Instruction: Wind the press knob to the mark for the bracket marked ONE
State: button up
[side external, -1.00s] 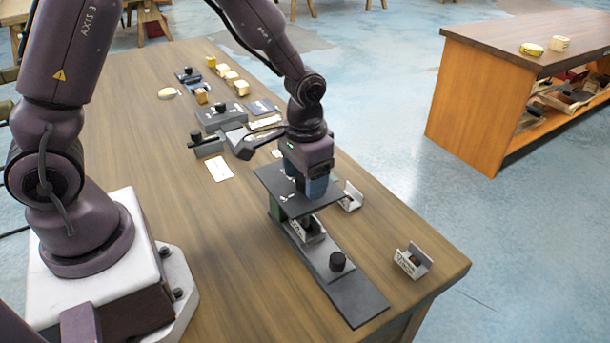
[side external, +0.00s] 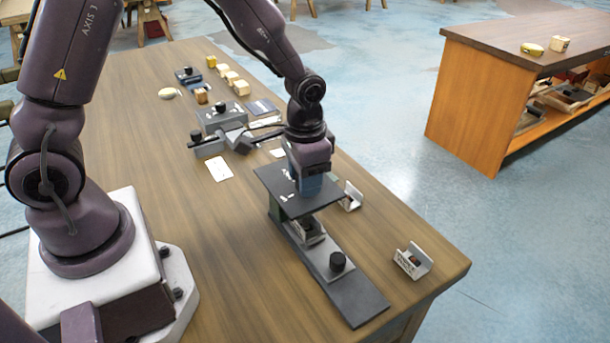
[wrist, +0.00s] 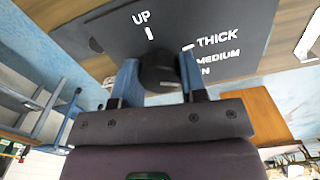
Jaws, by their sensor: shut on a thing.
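The press has a dark top plate (side external: 272,189) raised over a long dark base (side external: 358,300). In the wrist view the plate (wrist: 240,20) reads UP, THICK, MEDIUM and a partly hidden word ending in N, with white ticks by UP and THICK. The round black press knob (wrist: 158,72) stands between the blue fingers of my gripper (wrist: 159,75), which is shut on it. My gripper (side external: 308,186) points down onto the plate in the side view. I cannot make out a pointer on the knob. A pale bracket (side external: 312,232) sits under the plate; its lettering is not legible.
A grey slide with a black knob (side external: 337,261) lies on the base. Loose brackets stand at the right front (side external: 411,261) and behind the press (side external: 351,197), lettering unreadable. A grey fixture (side external: 219,118), a white card (side external: 219,169) and small blocks lie farther back.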

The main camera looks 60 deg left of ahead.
aim_at(291, 194)
jog(key=o, duration=0.9)
jog(key=shift+o, duration=0.2)
notch_tip(291, 194, up, 13)
jog(key=s+r+t, duration=0.2)
jog(key=s+r, duration=0.2)
jog(key=s, duration=0.3)
jog(key=s+a+r+n+t, duration=0.1)
jog(key=s+r+t, duration=0.2)
jog(key=s, duration=0.5)
jog(key=shift+s+a+r+n+t, duration=0.15)
jog(key=shift+a+r+n+t, duration=0.15)
jog(key=shift+r, duration=0.55)
